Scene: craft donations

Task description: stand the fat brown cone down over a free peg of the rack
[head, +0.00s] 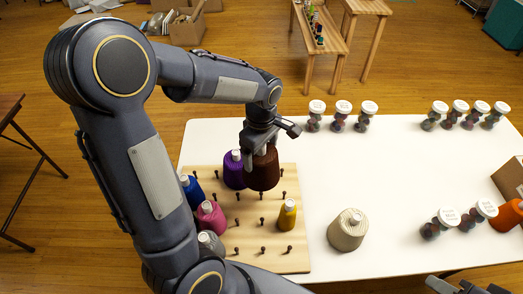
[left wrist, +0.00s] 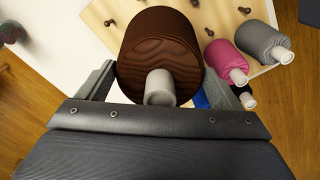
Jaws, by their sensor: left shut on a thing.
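The fat brown cone (head: 264,172) is upright at the back of the wooden peg rack (head: 264,265), close beside the purple cone (head: 233,173). My left gripper (head: 261,143) is shut on its upper part from above. In the left wrist view the brown cone (left wrist: 165,45) fills the space between the fingers, its grey tip (left wrist: 160,88) towards the camera. Its base hides what is under it, so I cannot tell whether it is on a peg or above one. Several bare pegs show in the middle and front of the rack. My right gripper (head: 466,287) is cut off at the lower edge.
Blue (head: 193,192), pink (head: 211,217), grey (head: 211,244) and yellow (head: 287,215) cones stand on the rack. A beige cone (head: 348,231) stands on the white table (head: 390,180) right of it. Lidded jars (head: 343,115) stand farther back and right. The table's middle is clear.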

